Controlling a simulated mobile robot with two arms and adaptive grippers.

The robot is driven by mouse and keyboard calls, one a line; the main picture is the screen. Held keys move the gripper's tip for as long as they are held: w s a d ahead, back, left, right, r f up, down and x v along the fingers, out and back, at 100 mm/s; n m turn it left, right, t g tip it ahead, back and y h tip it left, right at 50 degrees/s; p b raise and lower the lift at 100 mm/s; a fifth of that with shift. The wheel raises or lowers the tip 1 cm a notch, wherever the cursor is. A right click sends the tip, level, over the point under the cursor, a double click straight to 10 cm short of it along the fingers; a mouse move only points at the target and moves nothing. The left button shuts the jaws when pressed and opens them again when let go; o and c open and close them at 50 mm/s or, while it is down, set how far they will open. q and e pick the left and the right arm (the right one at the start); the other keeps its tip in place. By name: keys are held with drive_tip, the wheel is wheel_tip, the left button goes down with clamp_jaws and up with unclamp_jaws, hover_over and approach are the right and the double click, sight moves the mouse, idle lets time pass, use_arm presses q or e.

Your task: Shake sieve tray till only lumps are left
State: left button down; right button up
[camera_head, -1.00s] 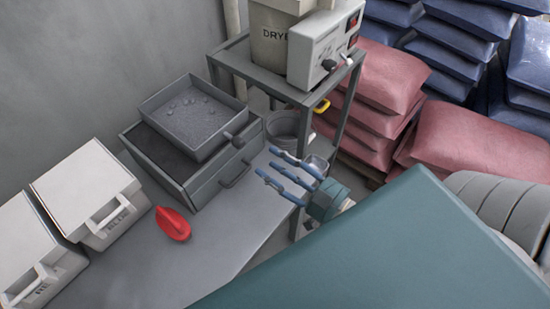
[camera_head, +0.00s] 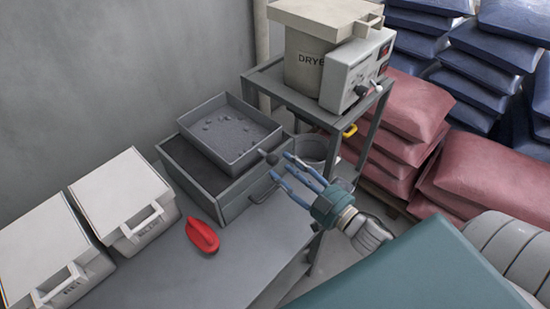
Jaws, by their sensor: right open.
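The grey sieve tray (camera_head: 236,161) sits on top of a dark grey box (camera_head: 227,205) on the bench. Several small lumps (camera_head: 222,122) and some finer grey material lie in the tray. I cannot tell whether a finger touches the knob. My left gripper is not in view.
A red scoop (camera_head: 202,236) lies on the grey bench (camera_head: 196,284). Two white lidded bins (camera_head: 118,190) stand at the left. Behind my gripper are a bucket (camera_head: 311,149) and a stand with the dryer (camera_head: 318,60). Pink sacks (camera_head: 405,107) are stacked at the right.

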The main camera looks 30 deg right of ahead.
sight(276, 163)
drive_tip(key=w, duration=0.1)
drive_tip(key=w+a, duration=0.1)
drive_tip(key=shift+w+a+r+p, duration=0.25)
drive_tip(key=shift+w+p, duration=0.05)
drive_tip(key=shift+w, duration=0.1)
drive_tip(key=shift+w+a, duration=0.2)
drive_tip(key=shift+w, duration=0.45)
drive_tip(key=shift+w+f, duration=0.15)
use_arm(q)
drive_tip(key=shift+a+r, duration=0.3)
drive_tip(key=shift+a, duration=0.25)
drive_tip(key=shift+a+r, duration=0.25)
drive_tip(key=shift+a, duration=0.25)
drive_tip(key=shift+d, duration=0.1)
use_arm(e)
drive_tip(key=shift+c, duration=0.3)
